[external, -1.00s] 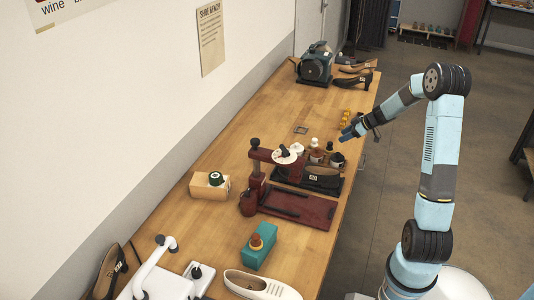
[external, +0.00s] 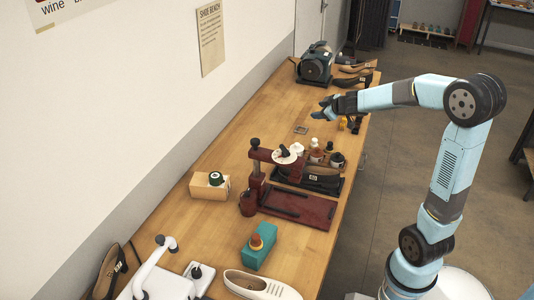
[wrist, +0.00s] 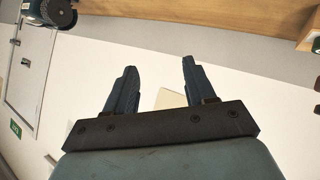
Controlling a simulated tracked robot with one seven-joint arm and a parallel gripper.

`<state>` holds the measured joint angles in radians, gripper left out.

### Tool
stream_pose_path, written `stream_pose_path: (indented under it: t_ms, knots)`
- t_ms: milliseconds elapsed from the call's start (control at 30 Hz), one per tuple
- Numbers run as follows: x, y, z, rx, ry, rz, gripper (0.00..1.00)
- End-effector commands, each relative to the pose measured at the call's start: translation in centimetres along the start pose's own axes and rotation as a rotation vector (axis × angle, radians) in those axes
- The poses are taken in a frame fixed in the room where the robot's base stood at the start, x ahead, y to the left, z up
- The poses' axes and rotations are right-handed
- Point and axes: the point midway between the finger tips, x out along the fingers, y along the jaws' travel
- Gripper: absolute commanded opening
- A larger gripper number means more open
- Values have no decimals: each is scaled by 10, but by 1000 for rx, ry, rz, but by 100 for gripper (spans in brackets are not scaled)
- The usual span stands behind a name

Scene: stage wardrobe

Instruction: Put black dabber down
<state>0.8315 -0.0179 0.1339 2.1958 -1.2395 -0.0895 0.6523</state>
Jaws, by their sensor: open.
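My gripper (external: 322,108) is over the far part of the workbench, its fingers pointing left. In the wrist view my gripper (wrist: 159,65) is open, with nothing between its fingers. A small dark upright object (external: 356,125) stands near the bench's right edge, beside small yellow items and below my wrist. It may be the black dabber, but it is too small to be sure. My gripper is apart from it. The wrist view does not show it.
The workbench (external: 225,145) holds a red press stand (external: 300,207), several small bottles (external: 317,155), a teal block (external: 258,250), a wooden block (external: 210,190), shoes and a dark green machine (external: 316,64). Bare wood lies left of my gripper. The wall bounds the left.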

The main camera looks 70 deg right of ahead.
Motion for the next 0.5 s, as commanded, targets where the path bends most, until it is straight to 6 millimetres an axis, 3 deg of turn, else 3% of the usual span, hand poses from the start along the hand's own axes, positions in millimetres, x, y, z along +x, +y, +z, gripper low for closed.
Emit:
stream_pose_path:
  t_ms: [100,233,500]
  knots:
    - [-42,-28,-20,10,-10,40,55]
    - [-87,-57,-27,37,-42,57,55]
    - [-181,-128,-5,95,-144,-26,55]
